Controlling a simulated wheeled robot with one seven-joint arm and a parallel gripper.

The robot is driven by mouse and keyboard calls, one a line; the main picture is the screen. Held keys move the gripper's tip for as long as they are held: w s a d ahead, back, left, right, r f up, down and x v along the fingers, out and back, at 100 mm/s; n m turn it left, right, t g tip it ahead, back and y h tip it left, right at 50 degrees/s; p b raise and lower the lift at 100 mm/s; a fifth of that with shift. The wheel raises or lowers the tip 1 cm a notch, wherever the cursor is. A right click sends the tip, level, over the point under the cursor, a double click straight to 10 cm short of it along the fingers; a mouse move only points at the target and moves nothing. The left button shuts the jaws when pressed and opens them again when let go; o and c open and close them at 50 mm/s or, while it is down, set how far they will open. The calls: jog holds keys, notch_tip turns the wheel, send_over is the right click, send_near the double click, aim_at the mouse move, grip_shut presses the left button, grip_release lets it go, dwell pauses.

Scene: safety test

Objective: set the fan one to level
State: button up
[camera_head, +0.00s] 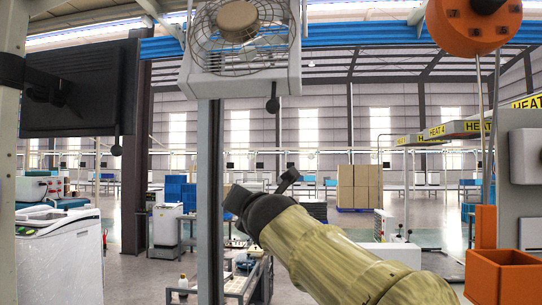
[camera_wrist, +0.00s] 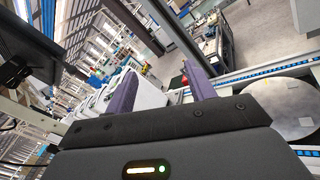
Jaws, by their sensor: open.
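The fan (camera_head: 245,62) is at the top centre of the head view, a white box with a wire guard and a tan round hub. The top of the fan is cut off by the picture edge. A dark knob (camera_head: 272,104) hangs on a short stem below the fan box's right side. My gripper (camera_head: 288,178) is below the fan and apart from it, beyond my arm's dark wrist. In the wrist view my gripper (camera_wrist: 160,88) shows two purple fingers spread apart, with nothing held between them. I cannot make out the fan in the wrist view.
A grey upright post (camera_head: 210,200) stands under the fan. A dark screen (camera_head: 82,88) hangs at left. An orange round housing (camera_head: 472,28) hangs at upper right, above an orange bin (camera_head: 503,275). A low cart (camera_head: 240,285) stands on the floor beyond.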

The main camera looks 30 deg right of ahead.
aim_at(275, 106)
jog(key=s+d+r+n+t+h, duration=0.1)
jog(key=s+d+r+n+t, duration=0.1)
jog(key=r, duration=0.6)
jog(key=s+d+r+n+t+h, duration=0.1)
jog(key=s+d+r+n+t, duration=0.1)
jog(key=s+r+n, duration=0.3)
notch_tip(275, 106, up, 4)
jog(key=shift+s+d+r+n+h, duration=0.1)
jog(key=shift+s+d+n+h, duration=0.1)
jog(key=shift+d+n+h, duration=0.4)
jog(key=shift+d+y, duration=0.25)
jog(key=shift+y, duration=0.15)
jog(key=p+x, duration=0.4)
jog(key=p, duration=0.1)
jog(key=p+x, duration=0.9)
jog(key=p, duration=0.1)
jog(key=shift+w+d+r, duration=0.1)
jog(key=shift+r, duration=0.25)
jog(key=p+x, duration=0.3)
jog(key=shift+w+d, duration=0.1)
jog(key=shift+w, duration=0.4)
jog(key=shift+f, duration=0.1)
